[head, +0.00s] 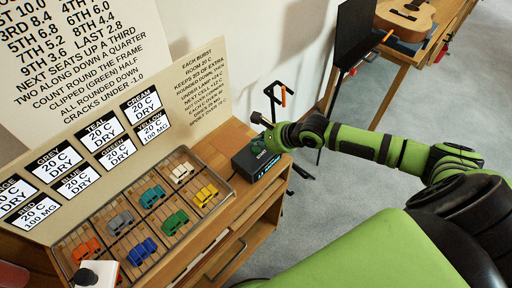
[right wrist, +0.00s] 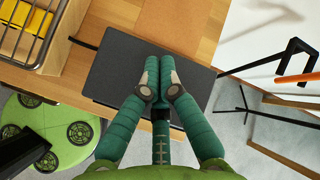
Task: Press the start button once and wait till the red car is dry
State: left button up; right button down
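The red car (head: 119,278) is mostly hidden at the rack's near left corner; only a sliver of red shows beside a white block. A dark box (head: 242,164) with a lit display on its front stands right of the rack. Its flat dark top (right wrist: 115,70) fills the middle of the right wrist view. My right gripper (head: 261,146) is over this box; in the right wrist view its fingertips (right wrist: 157,84) are together, with nothing seen between them. I cannot tell whether they touch the box, and no start button is clearly visible. My left gripper is not in view.
The wire rack (head: 160,218) holds several coloured cars, including orange (head: 87,250), blue (head: 142,252) and yellow (head: 205,195). A label board (head: 200,95) rises behind. A guitar (head: 406,18) lies on another bench.

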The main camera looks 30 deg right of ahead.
aim_at(258, 150)
jog(key=shift+f, duration=0.15)
jog(key=shift+f, duration=0.25)
jog(key=shift+f, duration=0.45)
dwell(0.8)
jog(key=shift+r+p, duration=0.1)
jog(key=shift+p, duration=0.2)
jog(key=shift+r+p, duration=0.75)
jog(key=shift+p, duration=0.35)
notch_tip(258, 150, up, 5)
jog(key=p, duration=0.6)
jog(key=shift+r, duration=0.1)
